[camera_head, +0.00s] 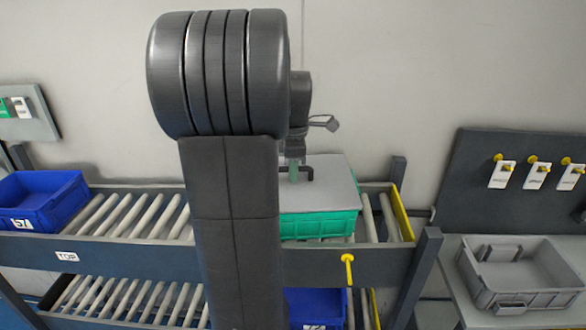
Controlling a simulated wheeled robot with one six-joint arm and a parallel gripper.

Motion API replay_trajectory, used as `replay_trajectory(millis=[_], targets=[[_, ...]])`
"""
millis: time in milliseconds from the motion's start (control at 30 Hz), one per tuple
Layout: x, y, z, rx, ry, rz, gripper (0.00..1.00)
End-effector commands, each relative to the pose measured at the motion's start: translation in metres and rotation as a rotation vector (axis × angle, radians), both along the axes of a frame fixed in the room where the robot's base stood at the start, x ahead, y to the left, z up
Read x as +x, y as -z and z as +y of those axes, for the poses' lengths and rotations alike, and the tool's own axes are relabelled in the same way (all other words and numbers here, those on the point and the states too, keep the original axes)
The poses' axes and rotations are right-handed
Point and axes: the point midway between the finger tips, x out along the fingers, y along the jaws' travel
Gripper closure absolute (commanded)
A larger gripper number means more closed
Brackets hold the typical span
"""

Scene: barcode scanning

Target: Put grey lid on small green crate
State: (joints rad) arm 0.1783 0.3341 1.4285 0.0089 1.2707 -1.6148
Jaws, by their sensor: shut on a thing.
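The grey lid (332,184) lies flat over the top of the small green crate (318,226), which stands on the upper roller shelf. The lid looks level with the crate's rim, though its left part is hidden behind my arm. My gripper (295,174) is above the lid and shut on what looks like the lid's handle. The exact contact between lid and rim cannot be told from this view.
The roller shelf (135,213) has a blue crate (40,198) at its left end and a yellow guide (400,216) at its right. Another blue crate (316,306) sits on the lower level. A grey crate (520,273) stands on a side table at right, below a board with hanging tags.

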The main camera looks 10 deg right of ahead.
Motion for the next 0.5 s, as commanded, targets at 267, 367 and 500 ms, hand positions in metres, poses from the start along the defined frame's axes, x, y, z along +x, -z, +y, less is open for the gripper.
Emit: replay_trajectory(millis=[267,367,500], targets=[[0.0002,-0.0005,0.0000,0.000,0.000,-0.001,0.78],[0.0001,-0.0005,0.0000,0.000,0.000,-0.001,0.61],[0.0002,-0.0004,0.0000,0.000,0.000,-0.001,0.61]])
